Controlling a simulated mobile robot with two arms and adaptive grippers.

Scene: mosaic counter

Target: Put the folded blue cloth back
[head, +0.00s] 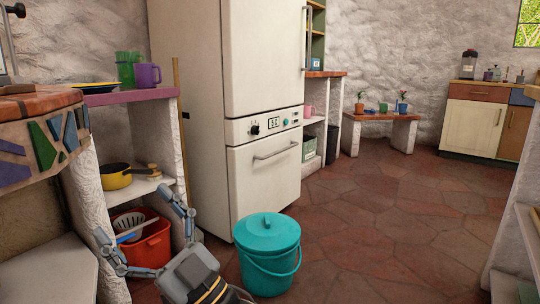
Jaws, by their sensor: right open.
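I cannot make out a folded blue cloth in the head view. My right gripper (131,210) reaches up from the bottom edge with its two grey fingers spread wide and nothing visible between them. It is in front of the low shelf unit at the left, and its fingers overlap the red bucket (152,250) in the picture. I cannot tell whether they touch it. My left gripper is not in view.
A teal lidded bucket (268,252) stands on the floor right of my gripper, before the white fridge (262,175). A yellow pot (115,177) sits on the middle shelf; a purple mug (147,75) stands above. The tiled floor (400,230) at right is clear.

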